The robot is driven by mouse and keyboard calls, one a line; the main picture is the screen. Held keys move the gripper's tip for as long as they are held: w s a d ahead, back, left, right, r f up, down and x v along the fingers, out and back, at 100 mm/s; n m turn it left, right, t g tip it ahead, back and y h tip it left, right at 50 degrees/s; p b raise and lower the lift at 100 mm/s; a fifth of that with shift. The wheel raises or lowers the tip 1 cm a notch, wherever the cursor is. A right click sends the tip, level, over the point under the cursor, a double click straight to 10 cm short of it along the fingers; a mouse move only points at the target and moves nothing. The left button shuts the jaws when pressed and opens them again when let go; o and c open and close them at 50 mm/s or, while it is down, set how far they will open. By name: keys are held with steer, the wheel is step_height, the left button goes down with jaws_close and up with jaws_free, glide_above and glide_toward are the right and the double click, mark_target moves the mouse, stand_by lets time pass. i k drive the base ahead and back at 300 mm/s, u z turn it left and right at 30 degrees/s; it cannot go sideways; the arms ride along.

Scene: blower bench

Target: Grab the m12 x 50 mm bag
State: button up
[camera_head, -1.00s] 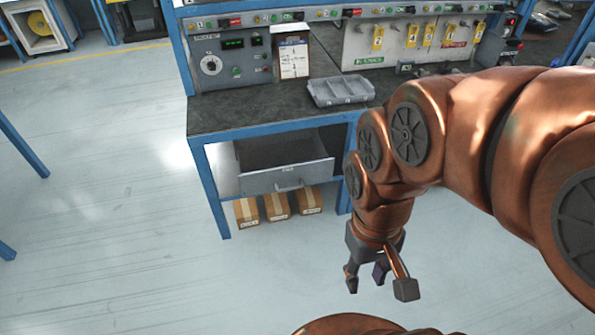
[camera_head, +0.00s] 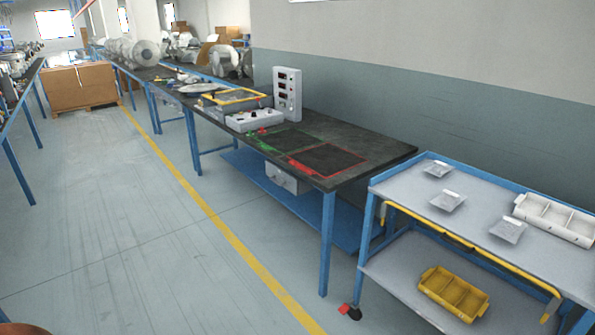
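Three small clear bags with pale labels lie on the top shelf of a blue-framed cart (camera_head: 475,215) at the right. One bag (camera_head: 437,170) is toward the back left, another bag (camera_head: 447,201) is near the front edge, and a third bag (camera_head: 508,230) lies further right. They are apart from each other. Their labels are too small to read, so I cannot tell which is m12 x 50 mm. My gripper is out of view.
A white divided tray (camera_head: 556,219) is on the cart's top, and a yellow divided bin (camera_head: 453,293) is on its lower shelf. A dark-topped workbench (camera_head: 350,140) with green and red marked areas adjoins the cart. Open floor (camera_head: 130,240) lies at the left.

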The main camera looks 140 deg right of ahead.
mark_target(509, 228)
steer(key=u, duration=0.2)
steer(key=k, duration=2.4)
steer(key=u, duration=4.8)
steer(key=k, duration=0.6)
steer(key=z, duration=0.7)
steer(key=i, duration=0.5)
steer(key=z, duration=0.35)
